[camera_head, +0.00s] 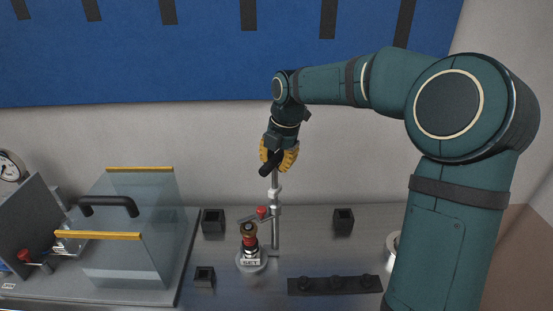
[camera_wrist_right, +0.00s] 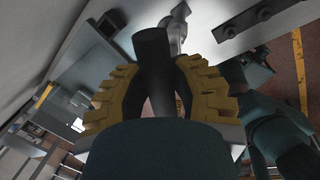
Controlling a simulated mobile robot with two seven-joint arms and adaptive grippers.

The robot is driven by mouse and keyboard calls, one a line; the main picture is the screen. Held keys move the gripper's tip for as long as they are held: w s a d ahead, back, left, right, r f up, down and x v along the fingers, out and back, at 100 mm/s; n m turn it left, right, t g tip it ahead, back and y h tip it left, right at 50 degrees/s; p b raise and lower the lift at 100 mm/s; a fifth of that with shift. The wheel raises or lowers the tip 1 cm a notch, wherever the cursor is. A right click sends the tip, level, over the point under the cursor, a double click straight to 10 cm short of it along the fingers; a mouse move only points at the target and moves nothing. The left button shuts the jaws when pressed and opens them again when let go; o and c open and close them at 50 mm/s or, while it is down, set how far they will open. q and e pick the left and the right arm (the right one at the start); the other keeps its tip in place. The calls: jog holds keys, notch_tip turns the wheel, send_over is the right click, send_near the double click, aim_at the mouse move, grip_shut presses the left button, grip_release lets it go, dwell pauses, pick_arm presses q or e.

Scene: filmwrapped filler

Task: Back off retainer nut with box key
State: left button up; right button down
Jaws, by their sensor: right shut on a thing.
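My right gripper (camera_head: 277,162) is shut on a black handle (camera_head: 268,166), high above the bench. The handle, which looks like the grip of the box key, is tilted. It also shows between the yellow fingers in the right wrist view (camera_wrist_right: 152,62). A metal shaft (camera_head: 275,181) shows just below the gripper, in line with an upright post (camera_head: 276,235); I cannot tell whether they touch. A fitting (camera_head: 250,235) with a red band and a brown top stands left of the post on a round base marked SET. The retainer nut cannot be told apart. My left gripper is out of view.
A clear guard (camera_head: 160,215) with yellow edges and a black handle stands at the left. Black square blocks (camera_head: 213,221) (camera_head: 343,221) (camera_head: 204,277) sit around the fitting. A red knob (camera_head: 262,211) is beside the post.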

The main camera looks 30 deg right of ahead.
jog(key=shift+r, duration=0.1)
jog(key=shift+r+p, duration=2.55)
jog(key=shift+r, duration=0.45)
jog(key=shift+f, duration=0.1)
